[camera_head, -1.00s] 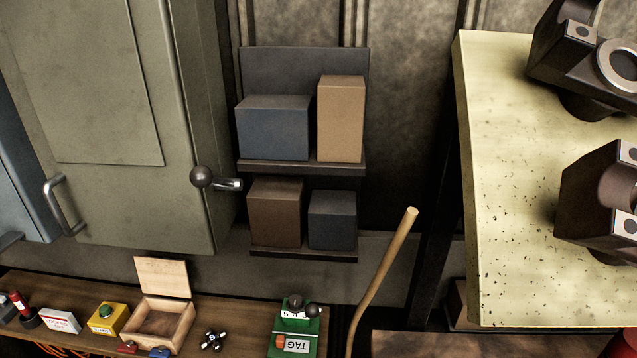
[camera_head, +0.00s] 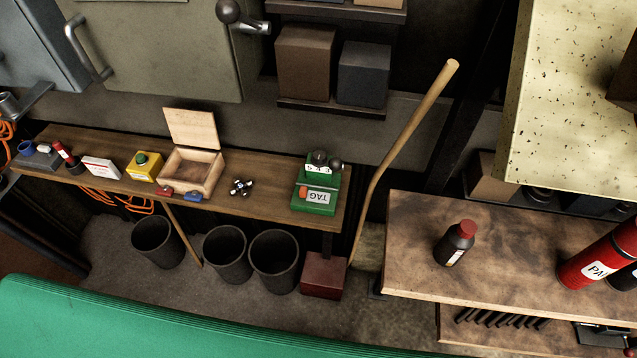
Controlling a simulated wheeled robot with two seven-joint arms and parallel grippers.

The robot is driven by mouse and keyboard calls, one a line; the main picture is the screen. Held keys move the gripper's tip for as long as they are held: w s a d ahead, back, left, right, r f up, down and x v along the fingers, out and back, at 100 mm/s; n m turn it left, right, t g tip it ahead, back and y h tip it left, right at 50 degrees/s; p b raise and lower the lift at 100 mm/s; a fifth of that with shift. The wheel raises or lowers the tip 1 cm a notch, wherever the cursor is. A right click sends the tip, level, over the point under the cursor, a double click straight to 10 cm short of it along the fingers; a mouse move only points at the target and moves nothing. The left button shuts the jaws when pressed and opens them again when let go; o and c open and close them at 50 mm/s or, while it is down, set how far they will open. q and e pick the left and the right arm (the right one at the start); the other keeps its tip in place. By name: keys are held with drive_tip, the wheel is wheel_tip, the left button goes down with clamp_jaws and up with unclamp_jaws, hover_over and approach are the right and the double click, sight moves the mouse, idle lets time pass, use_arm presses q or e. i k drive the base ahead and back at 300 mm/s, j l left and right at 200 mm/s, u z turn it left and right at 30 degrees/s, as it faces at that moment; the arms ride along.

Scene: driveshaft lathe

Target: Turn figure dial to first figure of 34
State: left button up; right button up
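A green device with an upside-down TAG label (camera_head: 316,195) stands at the right end of the wooden bench. It has a small orange-red part (camera_head: 303,191) beside the label and a white part with dark round knobs (camera_head: 322,161) at its back. No figures are legible on it, and I cannot tell which part is the figure dial. Neither of my grippers is in view.
On the wooden bench (camera_head: 262,203) are an open wooden box (camera_head: 193,135), a yellow box with a green button (camera_head: 145,166) and a star-shaped knob (camera_head: 242,187). Bins (camera_head: 226,255) stand below. A leaning stick (camera_head: 405,130) is right of the device. A green ribbed surface (camera_head: 150,325) fills the lower left.

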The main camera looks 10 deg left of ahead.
sight(320, 159)
drive_tip(key=l+u, duration=0.15)
drive_tip(key=l, duration=0.25)
drive_tip(key=k+l+u, duration=0.15)
drive_tip(key=l, duration=0.3)
drive_tip(key=k+l+u, duration=0.15)
drive_tip(key=l, duration=0.25)
drive_tip(key=k+l+u, duration=0.15)
drive_tip(key=l, duration=0.25)
